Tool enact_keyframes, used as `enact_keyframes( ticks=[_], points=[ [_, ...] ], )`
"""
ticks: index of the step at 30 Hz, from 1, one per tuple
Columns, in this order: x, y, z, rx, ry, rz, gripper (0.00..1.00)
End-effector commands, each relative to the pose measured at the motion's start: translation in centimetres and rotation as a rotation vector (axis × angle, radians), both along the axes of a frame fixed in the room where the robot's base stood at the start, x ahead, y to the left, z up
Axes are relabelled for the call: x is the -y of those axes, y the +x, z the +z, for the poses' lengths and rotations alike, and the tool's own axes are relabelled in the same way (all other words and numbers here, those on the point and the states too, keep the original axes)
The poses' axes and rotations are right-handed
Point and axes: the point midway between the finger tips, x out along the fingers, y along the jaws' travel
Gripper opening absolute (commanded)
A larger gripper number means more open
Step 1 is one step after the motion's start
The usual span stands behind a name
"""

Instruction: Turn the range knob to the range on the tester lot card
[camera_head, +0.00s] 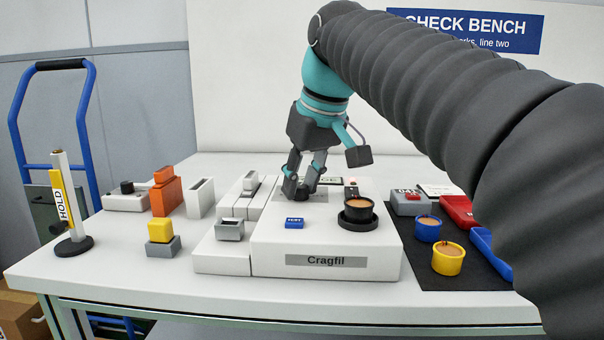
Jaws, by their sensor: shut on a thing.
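The white tester (275,250), labelled Cragfil, stands in the middle of the bench. My gripper (302,190) points down over the back of its top, with its fingers closed around a small dark knob (303,195). The fingers cover much of the knob, so its pointer and range marks cannot be read. A small panel with dark print (329,181) shows just right of the fingers, too small to read. A white card (440,190) lies at the back of the black mat; its print cannot be read. I cannot tell which is the lot card.
A blue TEST button (294,223) and a dark cup (358,209) are on the tester near my gripper. Blue (427,230) and yellow (447,260) pots stand on the black mat (420,275). A HOLD post (69,205), orange block (166,195) and yellow block (160,231) stand left.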

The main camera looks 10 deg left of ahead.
Motion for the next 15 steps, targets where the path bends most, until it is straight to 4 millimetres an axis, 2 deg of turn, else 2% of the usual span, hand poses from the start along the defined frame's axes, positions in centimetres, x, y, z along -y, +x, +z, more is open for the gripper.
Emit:
enact_keyframes(
  ticks=[15],
  points=[
    [-0.30, -0.17, 0.21, -0.003, -0.002, -0.475, 0.00]
  ],
)
